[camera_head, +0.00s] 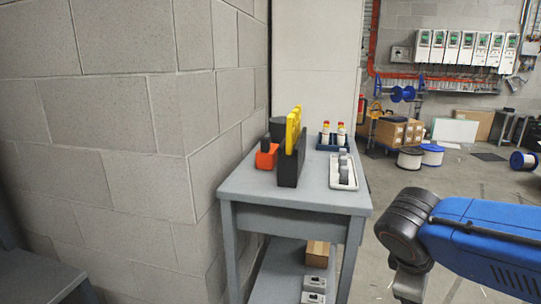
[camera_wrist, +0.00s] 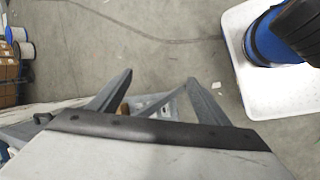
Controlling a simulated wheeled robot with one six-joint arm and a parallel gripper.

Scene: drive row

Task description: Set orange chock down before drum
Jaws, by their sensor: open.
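An orange chock-like block (camera_head: 267,155) with a dark upright part sits at the left of the grey table (camera_head: 296,196) in the head view. Neither the orange block nor the dark cylinder can be made out in the wrist view.
A black and yellow upright holder (camera_head: 290,165) stands right of the orange block. A light tray (camera_head: 344,180) and a blue rack (camera_head: 328,146) with red-topped pieces are farther right. A block wall (camera_head: 150,150) borders the table's left. Cable reels (camera_head: 410,158) stand on open floor behind.

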